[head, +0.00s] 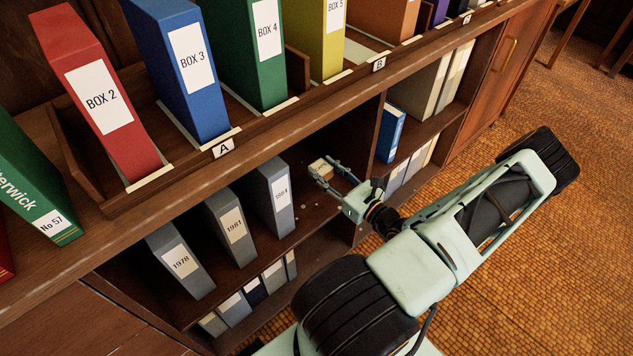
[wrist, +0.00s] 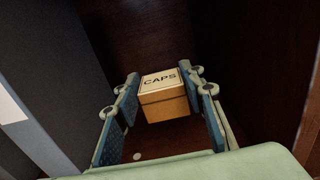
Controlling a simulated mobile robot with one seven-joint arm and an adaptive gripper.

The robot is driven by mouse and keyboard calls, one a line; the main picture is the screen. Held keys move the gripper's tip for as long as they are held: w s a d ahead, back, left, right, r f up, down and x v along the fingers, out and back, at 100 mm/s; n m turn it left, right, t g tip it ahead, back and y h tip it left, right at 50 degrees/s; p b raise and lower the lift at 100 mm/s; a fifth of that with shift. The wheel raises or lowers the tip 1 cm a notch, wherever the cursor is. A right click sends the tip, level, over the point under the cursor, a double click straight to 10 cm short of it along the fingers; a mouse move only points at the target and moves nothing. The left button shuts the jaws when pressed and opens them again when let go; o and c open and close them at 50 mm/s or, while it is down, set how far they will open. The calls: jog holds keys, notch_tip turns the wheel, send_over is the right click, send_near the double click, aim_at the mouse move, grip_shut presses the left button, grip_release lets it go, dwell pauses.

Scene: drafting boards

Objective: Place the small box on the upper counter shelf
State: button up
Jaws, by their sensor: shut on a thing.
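The small box (wrist: 164,98) is tan with a pale lid marked "CAPS". My gripper (wrist: 166,92) is shut on it, with one blue-padded finger at each side. In the head view my gripper (head: 325,172) reaches into the open cabinet compartment below the counter, and the small box (head: 320,167) shows between its fingertips, right of the grey binder marked 1984. I cannot tell whether the box touches the shelf board. The upper counter shelf (head: 290,122) runs above the compartment and bears a rack of large coloured box files.
Grey binders (head: 277,198) stand left of my gripper. A wooden divider (head: 362,150) and a blue book (head: 390,133) are to its right. The red file (head: 100,95) and blue file (head: 182,70) stand on the counter.

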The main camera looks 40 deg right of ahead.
aim_at(319, 172)
jog(key=w+f, duration=0.2)
jog(key=f, duration=0.1)
jog(key=w+f+b, duration=0.1)
jog(key=shift+w+d+f, duration=0.2)
jog(key=shift+d, duration=0.05)
jog(key=shift+w+f+b, duration=0.2)
jog(key=shift+f+b, duration=0.45)
jog(key=shift+f, duration=1)
jog(key=shift+f, duration=0.15)
jog(key=o, duration=1.2)
jog(key=shift+c, duration=0.2)
